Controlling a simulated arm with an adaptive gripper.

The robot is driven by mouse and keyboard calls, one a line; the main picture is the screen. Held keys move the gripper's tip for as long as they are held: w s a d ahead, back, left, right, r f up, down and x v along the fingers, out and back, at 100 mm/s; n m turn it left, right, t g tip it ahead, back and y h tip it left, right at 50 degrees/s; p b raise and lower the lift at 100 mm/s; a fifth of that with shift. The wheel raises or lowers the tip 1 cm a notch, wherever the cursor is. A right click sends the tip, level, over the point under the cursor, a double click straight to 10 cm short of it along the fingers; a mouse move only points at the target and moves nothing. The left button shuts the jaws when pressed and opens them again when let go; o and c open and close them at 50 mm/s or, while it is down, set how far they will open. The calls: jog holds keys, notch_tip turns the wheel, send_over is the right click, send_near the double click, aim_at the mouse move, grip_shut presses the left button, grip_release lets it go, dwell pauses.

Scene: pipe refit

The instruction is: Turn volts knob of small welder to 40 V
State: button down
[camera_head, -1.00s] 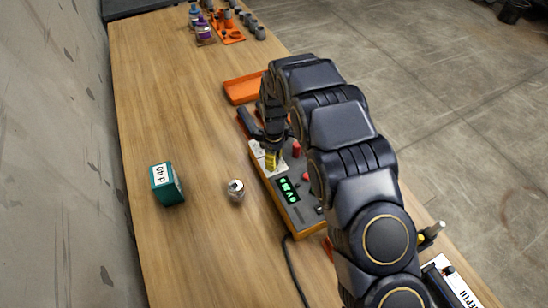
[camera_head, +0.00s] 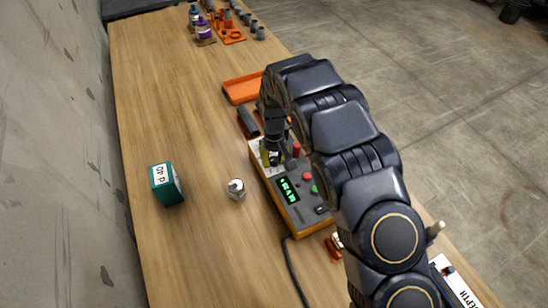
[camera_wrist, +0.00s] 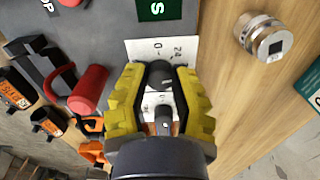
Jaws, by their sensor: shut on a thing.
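The small welder (camera_head: 311,213) is an orange-sided box with a grey top and a lit green display (camera_head: 289,189); the display's reading is too small to make out. A dark round knob (camera_wrist: 159,74) stands on a white dial plate (camera_wrist: 134,50) with printed numbers, of which a 0 and a 24 show. My gripper (camera_wrist: 161,88) has yellow fingers and is shut on the knob, one finger on each side. In the head view my gripper (camera_head: 270,156) is at the welder's far end. The fingers hide part of the dial, and I cannot read the knob's setting.
A red lever-like part (camera_wrist: 89,90) stands close beside my gripper. A metal cylinder (camera_head: 236,189) and a teal box (camera_head: 167,184) stand left of the welder. An orange tray (camera_head: 241,88) lies beyond it. A black cable (camera_head: 291,262) runs toward the front.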

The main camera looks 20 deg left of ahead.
aim_at(274, 159)
jog(key=m, duration=0.5)
jog(key=shift+f+m, duration=0.1)
jog(key=shift+m, duration=2.5)
jog(key=c, duration=0.8)
grip_release()
notch_tip(274, 159, up, 12)
